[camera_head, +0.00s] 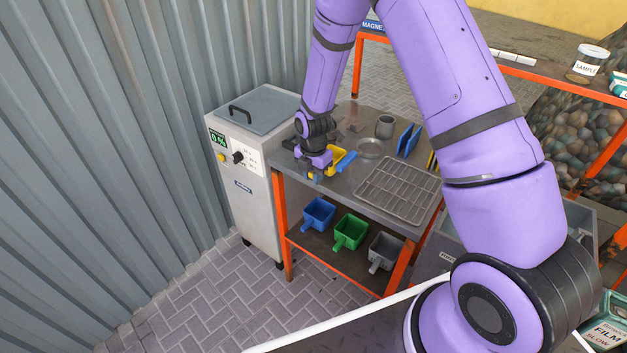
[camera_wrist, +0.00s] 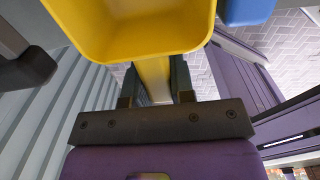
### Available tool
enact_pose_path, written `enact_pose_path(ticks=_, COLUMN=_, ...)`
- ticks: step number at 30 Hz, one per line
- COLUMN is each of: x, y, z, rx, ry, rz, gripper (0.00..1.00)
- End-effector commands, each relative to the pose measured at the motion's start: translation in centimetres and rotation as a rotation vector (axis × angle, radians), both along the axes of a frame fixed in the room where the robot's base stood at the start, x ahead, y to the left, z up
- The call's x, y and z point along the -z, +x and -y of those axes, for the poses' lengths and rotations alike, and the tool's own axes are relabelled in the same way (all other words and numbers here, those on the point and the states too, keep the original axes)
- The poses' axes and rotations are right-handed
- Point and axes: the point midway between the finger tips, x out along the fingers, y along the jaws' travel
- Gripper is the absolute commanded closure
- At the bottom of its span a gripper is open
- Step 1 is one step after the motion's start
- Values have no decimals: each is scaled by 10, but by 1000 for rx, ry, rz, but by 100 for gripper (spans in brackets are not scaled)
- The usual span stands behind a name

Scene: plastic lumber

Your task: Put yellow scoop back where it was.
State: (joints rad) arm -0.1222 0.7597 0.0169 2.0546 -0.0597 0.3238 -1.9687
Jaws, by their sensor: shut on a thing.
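The yellow scoop (camera_head: 339,159) is at my gripper, above the left part of the grey table top (camera_head: 340,182). In the wrist view the yellow scoop (camera_wrist: 135,25) fills the upper middle, its handle running down between the two fingers. My gripper (camera_head: 313,172) is shut on that handle; it also shows in the wrist view (camera_wrist: 155,88). A blue thing (camera_head: 346,160) lies right beside the scoop, and a blue corner (camera_wrist: 245,10) shows at the top of the wrist view. Whether the scoop touches the table is unclear.
Blue (camera_head: 319,214), green (camera_head: 350,232) and grey (camera_head: 385,252) scoops sit on the lower shelf. A wire rack (camera_head: 400,190), a round dish (camera_head: 369,148) and a grey cup (camera_head: 385,127) are on the table. A grey machine (camera_head: 240,185) with a handled lid stands close on the left.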

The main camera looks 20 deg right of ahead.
Motion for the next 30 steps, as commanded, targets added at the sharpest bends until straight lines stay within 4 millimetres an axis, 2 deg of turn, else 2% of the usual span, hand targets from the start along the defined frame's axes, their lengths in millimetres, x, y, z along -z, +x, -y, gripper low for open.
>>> enact_pose_path(ticks=4, x=20, y=0, z=0, rx=-1, ry=-1, rz=-2, gripper=100)
enact_pose_path(ticks=14, x=23, y=0, z=0, rx=0, ry=0, rz=0, gripper=100)
enact_pose_path(ticks=15, x=23, y=0, z=0, rx=0, ry=0, rz=0, gripper=73)
enact_pose_path(ticks=18, x=23, y=0, z=0, rx=0, ry=0, rz=0, gripper=52)
enact_pose_path(ticks=26, x=23, y=0, z=0, rx=0, ry=0, rz=0, gripper=52)
enact_pose_path(ticks=30, x=15, y=0, z=0, rx=0, ry=1, rz=2, gripper=52)
